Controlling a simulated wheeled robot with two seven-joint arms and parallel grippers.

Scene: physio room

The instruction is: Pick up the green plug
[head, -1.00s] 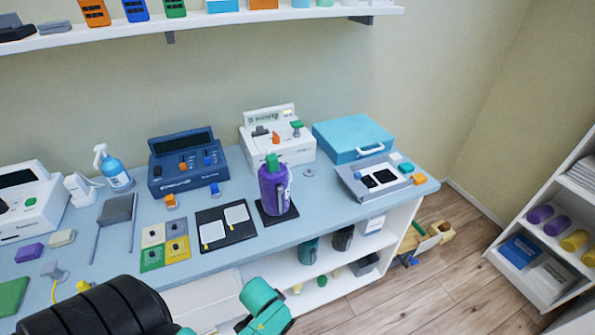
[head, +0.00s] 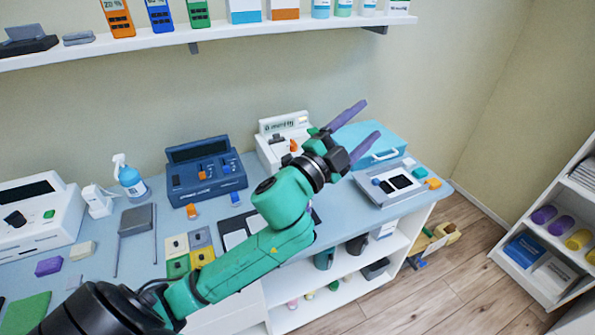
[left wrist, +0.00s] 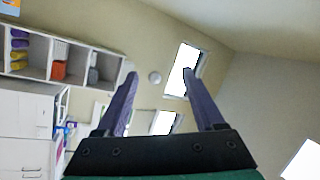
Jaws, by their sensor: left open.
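The green plug (head: 313,131) sits on top of the white device with the small display (head: 262,150) at the back of the table. Only a small part of it shows beside my wrist; the rest is hidden. My left gripper (head: 372,119) is open and empty, in the air in front of the device, with its purple fingers pointing up and right past the plug. In the left wrist view the open fingers (left wrist: 160,82) have only walls, shelves and windows beyond them. My right gripper is not in view.
A blue console (head: 205,175) stands left of the white device. A teal case (head: 385,150) and a grey panel (head: 367,185) lie to the right. A wall shelf (head: 220,35) runs above.

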